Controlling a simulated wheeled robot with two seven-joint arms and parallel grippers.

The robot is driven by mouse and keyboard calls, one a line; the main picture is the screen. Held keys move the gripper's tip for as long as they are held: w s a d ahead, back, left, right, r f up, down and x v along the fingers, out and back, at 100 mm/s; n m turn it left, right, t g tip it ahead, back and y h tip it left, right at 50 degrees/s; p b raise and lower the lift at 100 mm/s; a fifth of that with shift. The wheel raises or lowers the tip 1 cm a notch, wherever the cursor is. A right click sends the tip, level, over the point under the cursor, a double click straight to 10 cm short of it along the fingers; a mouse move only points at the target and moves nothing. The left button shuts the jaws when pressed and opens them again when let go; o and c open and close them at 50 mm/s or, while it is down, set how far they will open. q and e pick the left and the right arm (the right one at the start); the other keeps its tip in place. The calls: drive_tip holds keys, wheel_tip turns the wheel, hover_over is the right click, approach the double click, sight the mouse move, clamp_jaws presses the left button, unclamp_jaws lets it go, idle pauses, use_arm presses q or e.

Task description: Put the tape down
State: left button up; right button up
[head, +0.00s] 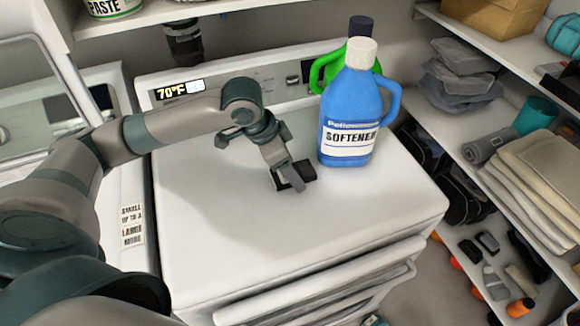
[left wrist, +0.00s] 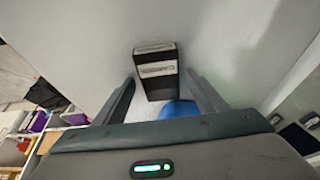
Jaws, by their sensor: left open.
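A small black object (head: 307,171), which I take to be the tape, is on the white machine top (head: 220,220) in front of the blue softener bottle. My left gripper (head: 287,181) is right at it, pointing down and partly covering it. In the left wrist view the object (left wrist: 157,72) is dark with a pale band and lies between the two fingers of my left gripper (left wrist: 160,84). The fingers are apart, with gaps showing beside the object. My right gripper is not in view.
The blue softener bottle (head: 348,105) stands close behind the object, with a green bottle (head: 328,68) behind it. Loaded shelves (head: 497,118) are on the right. The front and left of the machine top are clear.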

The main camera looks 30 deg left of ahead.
use_arm(q)
drive_tip(key=shift+r, duration=0.1)
drive_tip(key=shift+s+a+r, duration=0.1)
drive_tip(key=shift+a+r, duration=0.1)
drive_tip(key=shift+r, duration=0.35)
drive_tip(key=b+v, duration=0.1)
drive_tip(key=v, duration=0.9)
drive_tip(key=shift+s+r, duration=0.15)
drive_tip(key=shift+r, duration=0.25)
drive_tip(key=shift+o, duration=0.5)
